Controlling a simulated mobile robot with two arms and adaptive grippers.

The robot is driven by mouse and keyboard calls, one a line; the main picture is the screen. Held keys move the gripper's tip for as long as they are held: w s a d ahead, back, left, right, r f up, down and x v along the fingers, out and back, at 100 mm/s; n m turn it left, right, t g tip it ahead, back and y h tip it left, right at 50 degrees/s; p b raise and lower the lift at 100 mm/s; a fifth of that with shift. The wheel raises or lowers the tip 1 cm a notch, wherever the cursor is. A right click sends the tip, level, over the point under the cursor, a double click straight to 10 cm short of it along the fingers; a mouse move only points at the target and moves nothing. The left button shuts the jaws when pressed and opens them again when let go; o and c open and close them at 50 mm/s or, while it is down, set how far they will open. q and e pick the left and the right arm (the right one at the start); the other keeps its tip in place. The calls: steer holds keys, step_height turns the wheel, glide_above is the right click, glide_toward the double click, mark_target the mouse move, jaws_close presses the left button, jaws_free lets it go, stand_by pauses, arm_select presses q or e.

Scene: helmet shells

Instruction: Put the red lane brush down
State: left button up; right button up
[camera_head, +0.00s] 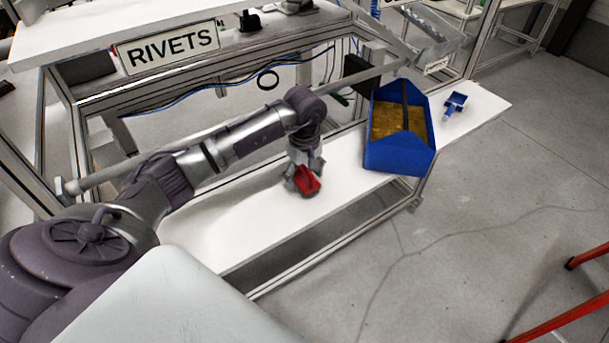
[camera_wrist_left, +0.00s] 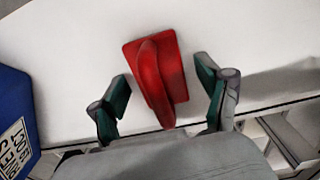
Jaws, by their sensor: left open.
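The red lane brush (camera_head: 307,181) is on the white bench (camera_head: 240,220), below my left gripper. In the left wrist view the red lane brush (camera_wrist_left: 157,75) lies on the white surface, with its raised ridge towards the camera. My left gripper (camera_head: 304,172) points down at it. In the wrist view my left gripper (camera_wrist_left: 163,98) is open, with one finger on each side of the brush and a gap on both sides. My right gripper is not in view.
A blue bin (camera_head: 400,157) with yellowish contents and a divider stands to the right on the bench. A small blue brush-like item (camera_head: 455,104) lies beyond it. A RIVETS sign (camera_head: 168,48) hangs on the shelf above. The bench left of the gripper is clear.

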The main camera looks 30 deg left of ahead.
mark_target(304, 167)
arm_select(q)
steer(key=shift+r+p, duration=0.3)
step_height(304, 167, up, 10)
steer(key=b, duration=0.4)
steer(key=shift+r, duration=0.9)
steer(key=shift+f, duration=0.1)
